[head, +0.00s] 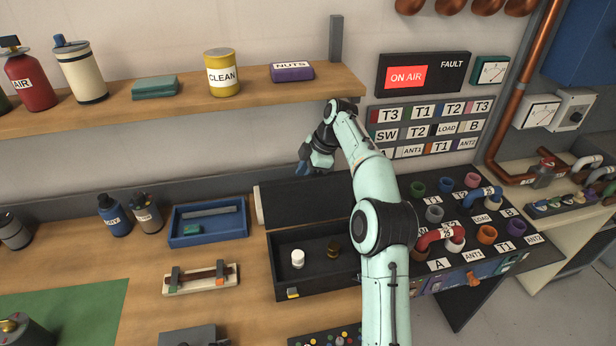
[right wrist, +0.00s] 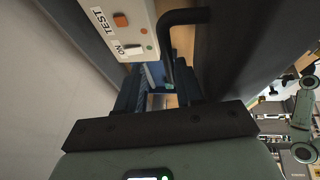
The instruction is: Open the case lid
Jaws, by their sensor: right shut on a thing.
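The black case (head: 290,290) sits on the wooden bench with its lid (head: 300,203) raised at the back, so the inside is exposed. A yellow latch (head: 293,293) shows on its front. My right gripper (head: 305,167) is at the lid's upper edge. In the right wrist view my right gripper's fingers (right wrist: 158,95) are shut at a black bent handle (right wrist: 183,17), beside the lid's dark panel (right wrist: 240,45). The fingertips' exact contact is partly hidden. My left gripper is not in view.
A white bottle (head: 298,259) and a dark brown one (head: 333,249) stand inside the case. A blue tray (head: 208,237) is to the left. A patch panel (head: 465,222) stands right, partly behind my arm. A shelf (head: 180,98) runs above. A white TEST box (right wrist: 122,25) is near the fingers.

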